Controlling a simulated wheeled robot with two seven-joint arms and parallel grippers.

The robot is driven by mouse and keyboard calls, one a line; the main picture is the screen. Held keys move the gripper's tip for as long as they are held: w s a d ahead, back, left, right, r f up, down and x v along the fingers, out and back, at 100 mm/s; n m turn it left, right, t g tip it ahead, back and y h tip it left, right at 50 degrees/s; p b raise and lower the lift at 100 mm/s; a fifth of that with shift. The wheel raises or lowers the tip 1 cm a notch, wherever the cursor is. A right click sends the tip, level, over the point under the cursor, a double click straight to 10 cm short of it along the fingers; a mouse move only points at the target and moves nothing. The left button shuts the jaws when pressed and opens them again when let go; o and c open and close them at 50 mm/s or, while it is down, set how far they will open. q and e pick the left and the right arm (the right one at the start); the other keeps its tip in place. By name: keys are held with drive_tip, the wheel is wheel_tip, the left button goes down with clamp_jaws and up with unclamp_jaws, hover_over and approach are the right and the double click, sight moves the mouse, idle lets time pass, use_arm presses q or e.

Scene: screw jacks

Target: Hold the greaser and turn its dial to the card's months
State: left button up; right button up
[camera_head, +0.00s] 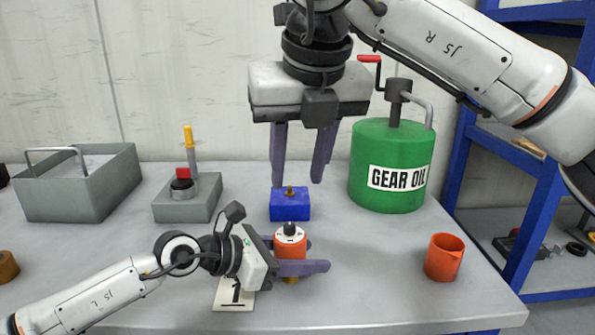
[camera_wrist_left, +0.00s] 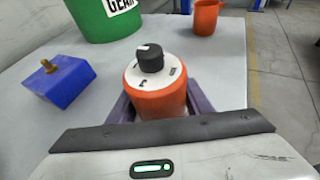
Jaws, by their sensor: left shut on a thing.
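The greaser (camera_head: 289,252) is an orange cylinder with a white marked dial face and a black knob (camera_head: 290,229) on top. It stands upright, with a brass part showing below. My left gripper (camera_head: 312,259) is shut around its body. In the left wrist view the greaser (camera_wrist_left: 158,103) sits between the fingers, its dial (camera_wrist_left: 152,74) facing up; the marks are too small to read. The card (camera_head: 235,293) lies on the table, partly hidden by my left gripper; its print is not legible. My right gripper (camera_head: 297,182) is open and empty, pointing down above and behind the greaser.
A blue block (camera_head: 290,205) with a brass fitting stands behind the greaser. A green gear oil can (camera_head: 390,165) and an orange cup (camera_head: 443,257) are to the right.

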use_arm(q)
drive_tip(key=o, duration=1.3)
drive_tip(key=shift+o, duration=0.2)
